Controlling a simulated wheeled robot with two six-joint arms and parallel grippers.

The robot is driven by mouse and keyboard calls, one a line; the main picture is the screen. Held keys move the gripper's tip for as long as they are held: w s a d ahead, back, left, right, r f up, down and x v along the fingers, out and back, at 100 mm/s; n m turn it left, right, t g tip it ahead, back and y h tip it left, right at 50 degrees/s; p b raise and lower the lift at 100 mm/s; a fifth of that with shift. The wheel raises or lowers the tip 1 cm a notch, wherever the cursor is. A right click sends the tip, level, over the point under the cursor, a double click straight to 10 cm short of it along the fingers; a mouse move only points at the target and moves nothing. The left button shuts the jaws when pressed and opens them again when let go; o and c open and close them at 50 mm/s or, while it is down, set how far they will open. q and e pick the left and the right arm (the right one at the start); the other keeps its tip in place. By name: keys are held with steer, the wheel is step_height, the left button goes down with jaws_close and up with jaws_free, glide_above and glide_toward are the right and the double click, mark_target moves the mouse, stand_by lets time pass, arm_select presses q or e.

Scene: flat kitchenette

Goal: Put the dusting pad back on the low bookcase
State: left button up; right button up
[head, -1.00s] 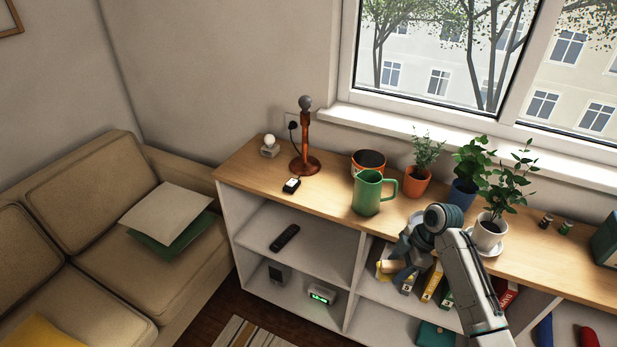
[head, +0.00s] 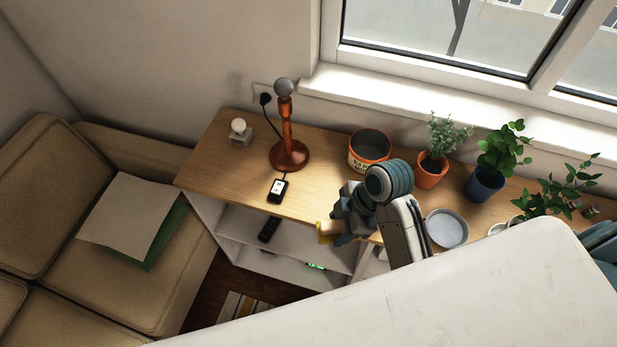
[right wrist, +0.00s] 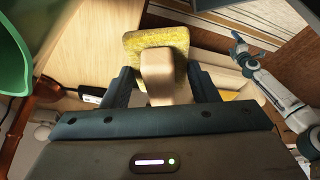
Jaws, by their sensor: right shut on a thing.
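The dusting pad is a yellow pad (right wrist: 158,44) with a light wooden handle (right wrist: 160,75). My right gripper (head: 338,226) is shut on the handle, between its two dark fingers in the right wrist view. In the head view a bit of the pad (head: 323,232) shows at the gripper's left, by the front edge of the low bookcase (head: 225,160). Whether the pad touches the bookcase, I cannot tell.
On the bookcase top are an orange lamp base (head: 289,154), a small black device (head: 278,190), an orange pot (head: 370,150), a grey-blue dish (head: 447,228) and potted plants (head: 432,168). Bare wood lies left of the lamp.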

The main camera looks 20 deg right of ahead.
steer(key=w, duration=0.2)
steer(key=w+p, duration=0.1)
steer(key=w, duration=0.2)
steer(key=w+a+p, duration=0.1)
steer(key=w, duration=0.1)
steer(key=shift+w+a, duration=0.1)
steer(key=shift+w, duration=0.1)
steer(key=p, duration=0.2)
glide_above(307, 196)
steer(key=s+d, duration=0.2)
steer(key=shift+w+a+f, duration=0.1)
steer(key=shift+f, duration=0.4)
steer(key=shift+w, duration=0.25)
steer(key=shift+w+a, duration=0.1)
steer(key=shift+w, duration=0.15)
steer(key=f, duration=0.1)
steer(key=f+p, duration=0.2)
steer(key=shift+w, duration=0.25)
steer(key=shift+f, duration=0.35)
arm_select(q)
step_height(307, 196, up, 7)
steer(key=shift+s+d, duration=0.2)
steer(key=shift+d, duration=0.15)
steer(key=shift+f, duration=0.15)
arm_select(e)
steer(key=shift+f, duration=0.2)
